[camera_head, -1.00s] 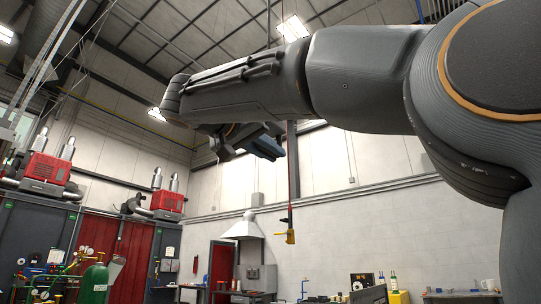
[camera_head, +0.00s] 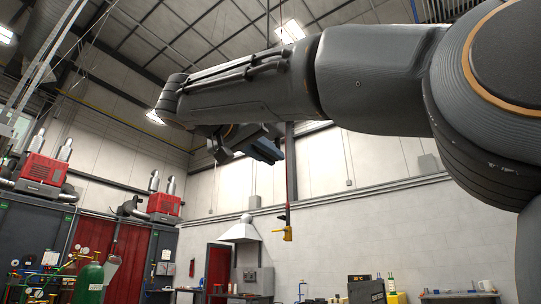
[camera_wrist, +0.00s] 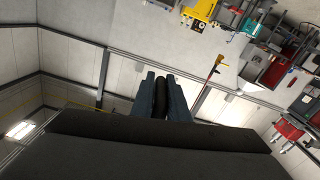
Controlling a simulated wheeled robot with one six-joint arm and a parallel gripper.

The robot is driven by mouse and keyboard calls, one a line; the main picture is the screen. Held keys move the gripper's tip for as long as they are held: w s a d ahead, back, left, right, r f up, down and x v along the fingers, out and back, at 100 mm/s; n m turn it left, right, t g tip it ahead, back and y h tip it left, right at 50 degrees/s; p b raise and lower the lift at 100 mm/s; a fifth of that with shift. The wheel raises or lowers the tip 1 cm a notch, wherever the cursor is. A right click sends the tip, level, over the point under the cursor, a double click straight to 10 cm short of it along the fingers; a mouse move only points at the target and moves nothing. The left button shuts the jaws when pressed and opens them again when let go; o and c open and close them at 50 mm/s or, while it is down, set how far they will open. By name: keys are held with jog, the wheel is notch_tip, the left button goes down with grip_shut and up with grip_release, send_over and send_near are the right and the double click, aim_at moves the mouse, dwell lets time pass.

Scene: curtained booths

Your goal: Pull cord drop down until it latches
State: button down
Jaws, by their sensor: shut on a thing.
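My gripper (camera_head: 264,149) hangs under the end of my arm, high in the room. In the wrist view its two blue-grey fingers (camera_wrist: 160,98) are shut on a dark rounded piece (camera_wrist: 161,97) between them. I cannot tell whether this piece belongs to the cord drop. A thin red cord with a yellow end piece (camera_head: 287,234) hangs below and right of my gripper in the head view. It also shows right of the fingers in the wrist view (camera_wrist: 215,66). My arm hides part of the space above, where a thin line comes down from the ceiling.
A grey hood (camera_head: 240,232) and a red door (camera_head: 218,266) are at the back wall. Red machines (camera_head: 45,170) sit atop booths with red curtains (camera_head: 95,240) at left. A green cylinder (camera_head: 90,280) stands low left. The air around my gripper looks clear.

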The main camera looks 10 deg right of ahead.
jog(key=c, duration=1.8)
grip_release()
jog(key=shift+w+a+f, duration=0.1)
jog(key=shift+o, duration=0.2)
jog(key=v, duration=0.7)
jog(key=shift+s+a, duration=0.3)
jog(key=shift+p, duration=0.3)
